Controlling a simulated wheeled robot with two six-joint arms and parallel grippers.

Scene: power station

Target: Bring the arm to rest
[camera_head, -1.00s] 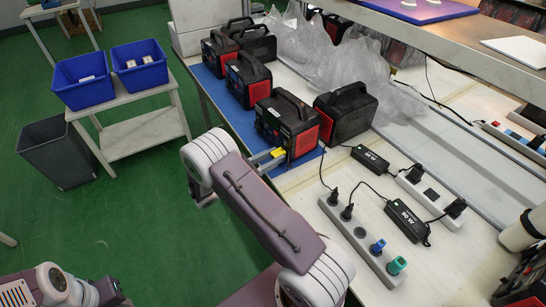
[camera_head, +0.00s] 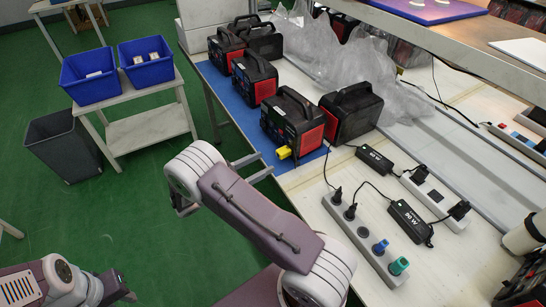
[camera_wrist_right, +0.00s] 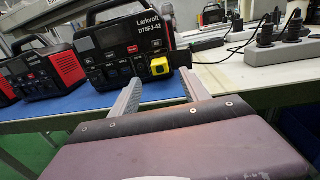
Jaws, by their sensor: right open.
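My right gripper (camera_head: 265,161) is open and empty in the head view, at the left edge of the workbench, just left of the nearest power station (camera_head: 292,122). In the right wrist view its two grey fingers (camera_wrist_right: 160,78) are spread apart, pointing at that station's front. A yellow plug (camera_head: 284,153) sits at a socket low on the station's front; it also shows in the wrist view (camera_wrist_right: 160,66), beyond the fingers and apart from them.
More power stations (camera_head: 351,112) stand on the bench around the blue mat (camera_head: 215,80). Power strips (camera_head: 365,238) and black adapters (camera_head: 410,222) lie to the right. Blue bins (camera_head: 146,63) rest on a side table at left, beside a grey bin (camera_head: 63,146). Green floor between is clear.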

